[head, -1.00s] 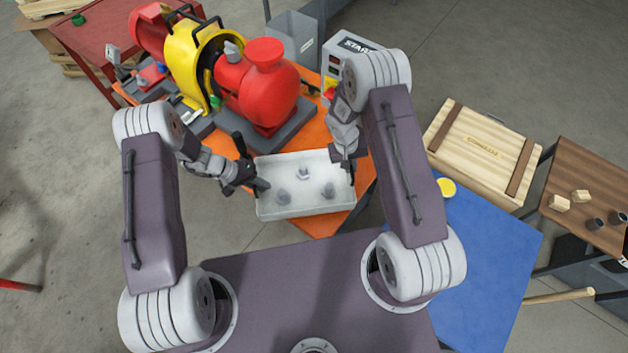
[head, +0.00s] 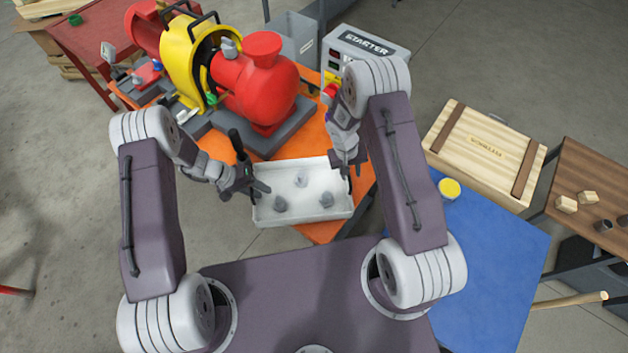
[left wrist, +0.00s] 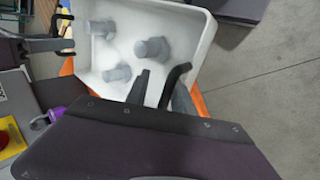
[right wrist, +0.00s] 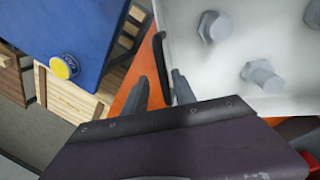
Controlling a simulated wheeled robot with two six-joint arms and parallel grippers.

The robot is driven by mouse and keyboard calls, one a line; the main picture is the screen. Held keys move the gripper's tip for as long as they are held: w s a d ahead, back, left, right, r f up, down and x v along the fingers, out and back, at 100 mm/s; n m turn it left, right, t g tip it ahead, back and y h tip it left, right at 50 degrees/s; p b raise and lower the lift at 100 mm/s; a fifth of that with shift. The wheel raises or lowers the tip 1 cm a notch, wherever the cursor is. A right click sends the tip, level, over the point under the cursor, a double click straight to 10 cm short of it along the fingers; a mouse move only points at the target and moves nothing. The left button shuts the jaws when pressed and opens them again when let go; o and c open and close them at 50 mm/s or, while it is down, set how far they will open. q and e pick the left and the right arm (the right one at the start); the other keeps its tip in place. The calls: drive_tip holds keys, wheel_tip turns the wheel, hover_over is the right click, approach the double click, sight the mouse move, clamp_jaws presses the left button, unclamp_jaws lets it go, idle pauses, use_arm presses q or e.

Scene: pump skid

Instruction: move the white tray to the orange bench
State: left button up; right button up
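The white tray (head: 305,219), holding three grey bolts, is at the near corner of the orange bench (head: 322,232). Its near left corner appears to reach past the bench edge. My left gripper (head: 246,190) is at the tray's left end. In the left wrist view its fingers (left wrist: 162,90) are apart, with a dark curved handle between them. My right gripper (head: 346,166) is at the right end. In the right wrist view its fingers (right wrist: 158,92) are also apart beside the other dark handle (right wrist: 159,58). The tray's underside is hidden.
A red and yellow pump (head: 250,88) and a starter box (head: 365,45) stand behind the tray. A blue table (head: 480,270) with a yellow-lidded can (head: 449,189) is at right. A wooden crate (head: 485,150) and a brown table (head: 590,180) are farther right.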

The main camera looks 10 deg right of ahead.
use_arm(q)
drive_tip(key=v, duration=1.1)
use_arm(e)
wheel_tip(320, 180, up, 12)
drive_tip(key=a, duration=0.2)
drive_tip(key=shift+a, duration=0.2)
use_arm(q)
drive_tip(key=shift+a+r, duration=0.1)
drive_tip(key=shift+r, duration=0.05)
use_arm(e)
drive_tip(key=shift+a+f, duration=0.1)
drive_tip(key=shift+f, duration=0.05)
